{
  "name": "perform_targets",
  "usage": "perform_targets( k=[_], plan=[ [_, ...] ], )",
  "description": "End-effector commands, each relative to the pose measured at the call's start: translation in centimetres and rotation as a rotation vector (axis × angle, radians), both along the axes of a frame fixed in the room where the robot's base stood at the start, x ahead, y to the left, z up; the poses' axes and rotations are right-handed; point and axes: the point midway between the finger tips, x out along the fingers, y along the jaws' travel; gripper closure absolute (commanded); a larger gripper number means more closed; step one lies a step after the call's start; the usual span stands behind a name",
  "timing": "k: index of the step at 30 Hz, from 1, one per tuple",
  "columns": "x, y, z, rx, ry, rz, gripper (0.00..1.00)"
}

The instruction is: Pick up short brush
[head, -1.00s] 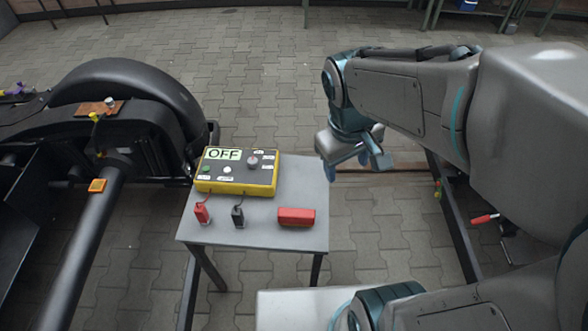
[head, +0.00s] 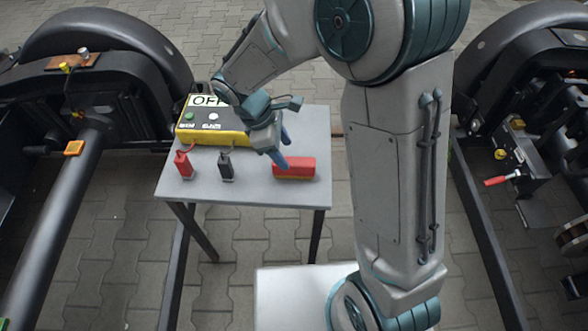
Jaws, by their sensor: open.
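A small red block with a yellowish lower edge (head: 296,168), which looks like the short brush, lies on the right part of the grey table (head: 250,191). My gripper (head: 284,148) is open and points down over the table, just above and left of the red block in the picture. Its fingers appear close to the block's upper left corner. I cannot tell how high above it they are. Nothing shows between the fingers.
A yellow box with an OFF display (head: 207,138) stands at the table's back, partly hidden by my gripper. A red clamp (head: 184,165) and a black clamp (head: 226,166) stand in front of it. Dark bogies flank the table; a red-handled tool (head: 497,181) is at the right.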

Motion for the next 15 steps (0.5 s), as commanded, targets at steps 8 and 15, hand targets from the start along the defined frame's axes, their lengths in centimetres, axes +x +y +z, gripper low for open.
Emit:
perform_targets(
  k=[8, 15],
  plan=[
    [-0.1, -1.2, -3.0, 0.001, -0.001, -0.003, 0.44],
    [0.2, -2.1, -5.1, 0.001, 0.001, -0.005, 0.44]
  ],
)
